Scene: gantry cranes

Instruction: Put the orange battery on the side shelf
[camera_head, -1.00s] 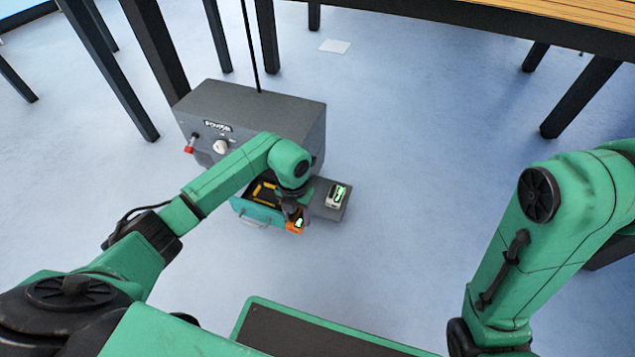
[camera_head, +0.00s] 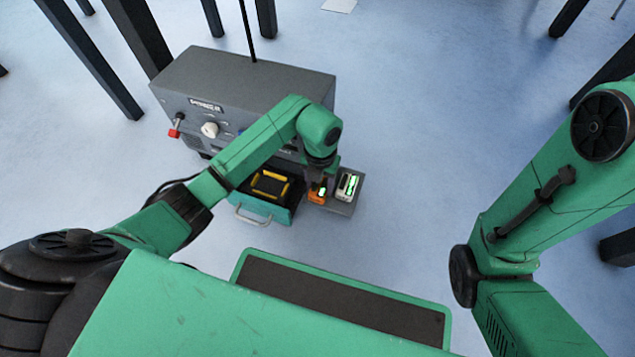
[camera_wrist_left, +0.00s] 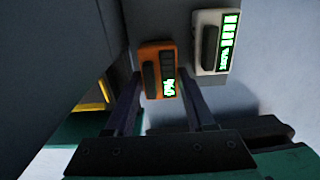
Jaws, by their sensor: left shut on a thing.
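The orange battery (camera_head: 317,192) is between the fingers of my left gripper (camera_head: 313,182), which is shut on it. It also shows in the left wrist view (camera_wrist_left: 158,71), upright between the two dark fingers, with a lit green display. It is over the grey side shelf (camera_head: 343,206), on the shelf's left part near the drawer. I cannot tell whether it touches the shelf. A white battery (camera_head: 348,186) with green bars stands on the shelf to its right, a small gap away. My right gripper is out of view.
The grey machine box (camera_head: 235,95) stands behind, with a red knob and a white dial. Its teal drawer (camera_head: 262,208) is open, left of the shelf, with yellow edging inside. Dark table legs stand at the back.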

